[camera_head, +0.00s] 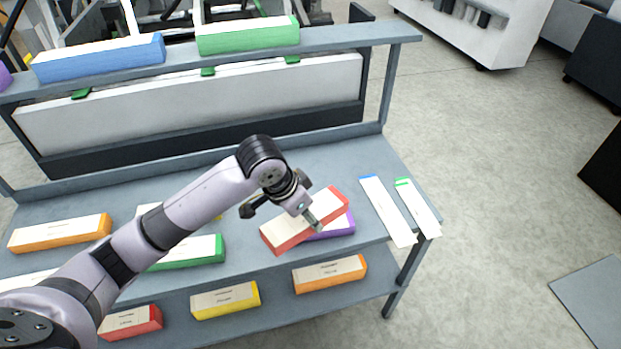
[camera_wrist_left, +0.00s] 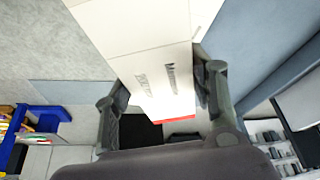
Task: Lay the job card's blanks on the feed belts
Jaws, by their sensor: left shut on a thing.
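My left gripper (camera_head: 313,217) is shut on a stack of blanks with red edges (camera_head: 283,236) and a pale top. The red stack is tilted across a purple-edged stack (camera_head: 340,226) on the middle shelf; whether they touch is unclear. In the left wrist view, the held stack (camera_wrist_left: 150,60) shows a white printed face and a red edge between the two fingers (camera_wrist_left: 162,95). Other stacks on that shelf are orange (camera_head: 62,233) and green (camera_head: 205,251). Two white strips, blue-tipped (camera_head: 388,212) and green-tipped (camera_head: 419,209), lie at the right end. My right gripper is not in view.
The grey rack's top shelf (camera_head: 340,38) carries a blue stack (camera_head: 100,60) and a green stack (camera_head: 248,37). Red (camera_head: 130,322), yellow (camera_head: 225,300) and orange (camera_head: 330,274) stacks lie on the lower shelf. Machine parts stand behind.

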